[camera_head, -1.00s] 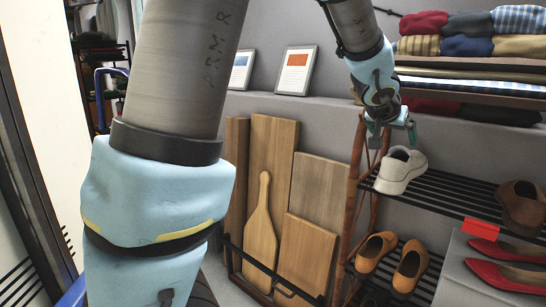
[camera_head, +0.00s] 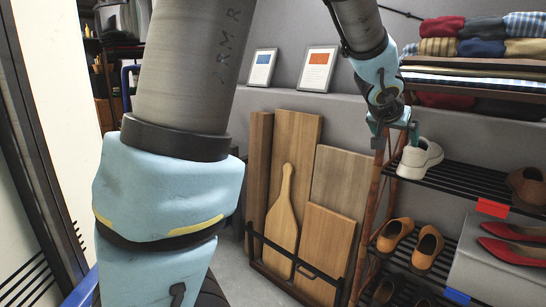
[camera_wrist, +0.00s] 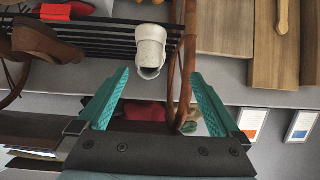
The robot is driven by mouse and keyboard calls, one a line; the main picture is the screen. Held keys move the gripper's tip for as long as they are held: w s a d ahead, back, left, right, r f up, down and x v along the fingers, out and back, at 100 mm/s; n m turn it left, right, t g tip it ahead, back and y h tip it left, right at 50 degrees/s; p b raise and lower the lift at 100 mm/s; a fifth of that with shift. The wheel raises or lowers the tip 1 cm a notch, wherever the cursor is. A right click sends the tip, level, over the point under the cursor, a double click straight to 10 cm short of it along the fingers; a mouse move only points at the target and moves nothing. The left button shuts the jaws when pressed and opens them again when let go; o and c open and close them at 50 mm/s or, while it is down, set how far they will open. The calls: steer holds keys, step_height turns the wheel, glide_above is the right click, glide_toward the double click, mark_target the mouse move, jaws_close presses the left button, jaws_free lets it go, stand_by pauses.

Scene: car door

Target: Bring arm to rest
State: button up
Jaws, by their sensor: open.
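My gripper (camera_head: 398,136) hangs at the upper right in the head view, just left of the white shoe (camera_head: 418,158), near the top of the shoe rack's post. In the wrist view, the gripper (camera_wrist: 163,98) shows two green fingers spread wide with nothing held between them. The white shoe (camera_wrist: 150,47) stands beyond the fingertips on the rack there. The wrist view appears upside down relative to the head view.
The shoe rack (camera_head: 465,182) holds brown shoes (camera_head: 412,243) and red shoes (camera_head: 512,250). Cutting boards (camera_head: 330,210) lean against the wall. Framed cards (camera_head: 318,68) stand on the ledge. Folded clothes (camera_head: 480,47) are stacked at upper right.

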steer(key=a+f+n+g+y+p, duration=0.15)
steer(key=a+f, duration=0.25)
steer(key=a, duration=0.6)
steer(key=a+f+n+y+b, duration=0.1)
steer(key=a+f+n+y, duration=0.15)
steer(key=a, duration=0.75)
steer(key=s+a+f+n+g+y, duration=0.1)
steer(key=s+a+f+g, duration=0.1)
steer(key=s+a, duration=0.4)
steer(key=s+a+f+n+g+y+p, duration=0.1)
steer(key=s+a+f, duration=0.4)
steer(key=a, duration=0.5)
steer(key=shift+s+a+f+n+g+y, duration=0.3)
steer(key=shift+s+n+g, duration=0.2)
steer(key=shift+s+g, duration=0.5)
steer(key=shift+s, duration=0.1)
